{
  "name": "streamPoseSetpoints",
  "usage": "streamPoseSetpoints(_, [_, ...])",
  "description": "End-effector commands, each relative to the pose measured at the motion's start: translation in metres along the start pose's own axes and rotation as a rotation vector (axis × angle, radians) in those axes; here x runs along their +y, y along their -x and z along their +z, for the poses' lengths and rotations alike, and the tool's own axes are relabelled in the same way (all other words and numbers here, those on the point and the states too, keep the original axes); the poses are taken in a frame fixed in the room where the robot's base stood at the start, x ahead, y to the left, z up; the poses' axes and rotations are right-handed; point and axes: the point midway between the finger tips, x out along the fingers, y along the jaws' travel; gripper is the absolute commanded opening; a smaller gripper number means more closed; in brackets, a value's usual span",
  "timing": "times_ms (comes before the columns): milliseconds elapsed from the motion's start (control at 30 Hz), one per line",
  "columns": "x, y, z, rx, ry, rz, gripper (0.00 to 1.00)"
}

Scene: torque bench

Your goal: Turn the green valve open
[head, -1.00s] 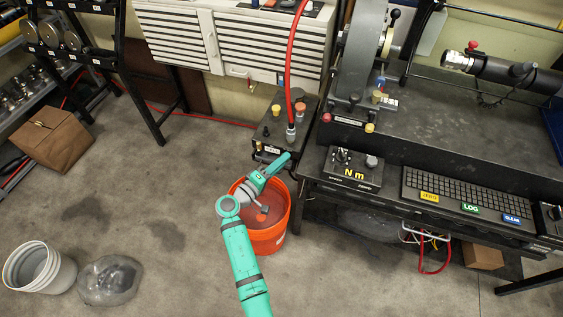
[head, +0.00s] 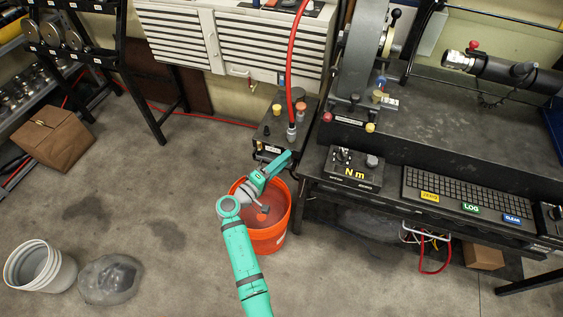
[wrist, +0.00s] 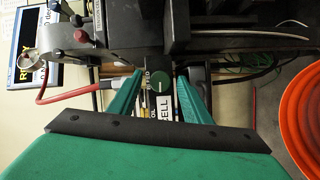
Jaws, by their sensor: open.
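The green valve (wrist: 160,82) shows in the wrist view as a small round green knob on the dark pump unit, with a label beside it. My gripper (wrist: 157,92) is open, and its two teal fingers lie on either side of the knob in that view. I cannot tell whether they touch it. In the head view my gripper (head: 284,164) is at the front of the black pump unit (head: 271,133), above the orange bucket. The valve is hidden there behind my gripper.
The orange bucket (head: 281,231) stands under my arm and shows at the right of the wrist view (wrist: 301,115). A red hose (head: 290,65) rises from the pump unit. The dark bench (head: 440,130) is close on the right. Open floor lies to the left.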

Motion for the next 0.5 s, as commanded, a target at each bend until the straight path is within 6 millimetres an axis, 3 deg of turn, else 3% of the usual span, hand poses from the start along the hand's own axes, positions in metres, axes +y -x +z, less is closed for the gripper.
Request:
streamPoseSetpoints(167, [-0.001, 0.010, 0.000, 0.001, 0.000, -0.001, 0.44])
streamPoseSetpoints(500, [-0.001, 0.072, -0.001, 0.005, 0.000, -0.002, 0.44])
